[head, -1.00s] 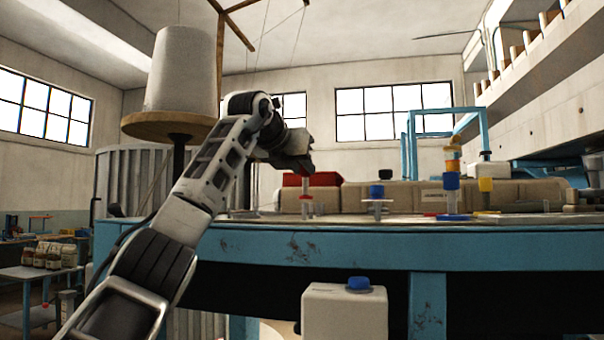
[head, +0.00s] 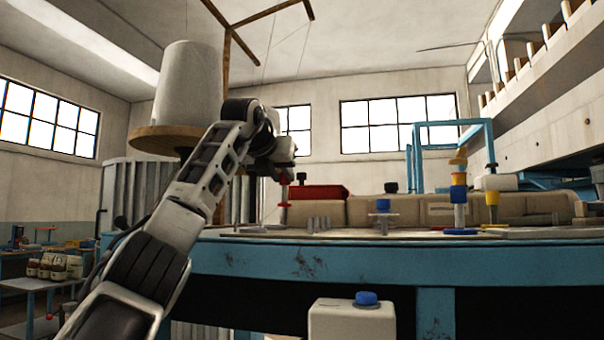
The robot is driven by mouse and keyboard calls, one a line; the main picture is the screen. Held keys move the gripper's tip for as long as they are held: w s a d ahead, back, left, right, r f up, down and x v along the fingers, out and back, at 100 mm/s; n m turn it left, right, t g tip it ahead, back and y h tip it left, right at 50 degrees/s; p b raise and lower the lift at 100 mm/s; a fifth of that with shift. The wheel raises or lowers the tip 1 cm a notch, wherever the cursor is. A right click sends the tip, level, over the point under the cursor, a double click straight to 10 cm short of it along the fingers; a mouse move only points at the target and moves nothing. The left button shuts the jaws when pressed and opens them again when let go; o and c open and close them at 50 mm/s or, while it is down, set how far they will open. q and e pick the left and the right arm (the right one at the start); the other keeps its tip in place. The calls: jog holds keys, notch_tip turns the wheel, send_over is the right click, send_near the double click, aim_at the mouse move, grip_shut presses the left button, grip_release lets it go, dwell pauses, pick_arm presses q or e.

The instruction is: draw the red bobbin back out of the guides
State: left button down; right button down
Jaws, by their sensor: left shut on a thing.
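My left gripper (head: 285,176) points down and is shut on the slim red bobbin (head: 284,192), which hangs upright below it over the table. The fingers hide the bobbin's top. The small grey upright pins of the guides (head: 318,224) stand on the table to the right of the bobbin. The bobbin appears apart from them in the picture, though depth is hard to judge. My right gripper is not in view.
Sewn sacks (head: 372,209) lie in a row behind, with a red block (head: 318,192) at their left. A big thread cone (head: 188,85) is at the left.

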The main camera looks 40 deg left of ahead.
pick_arm(q)
jog(key=shift+s+a+f+n+y, duration=0.15)
jog(key=shift+s+a+f, duration=0.1)
jog(key=shift+f, duration=0.3)
jog(key=shift+s+a+f+n+y, duration=0.1)
jog(key=shift+a+f, duration=0.2)
jog(key=shift+f, duration=0.25)
jog(key=shift+s+a+f+n+y, duration=0.15)
jog(key=shift+s+a+f, duration=0.1)
jog(key=shift+f, duration=0.8)
jog(key=shift+f+b, duration=0.15)
jog(key=shift+b, duration=0.2)
jog(key=c, duration=1.1)
grip_release()
jog(key=shift+c, duration=0.2)
jog(key=shift+d, duration=0.1)
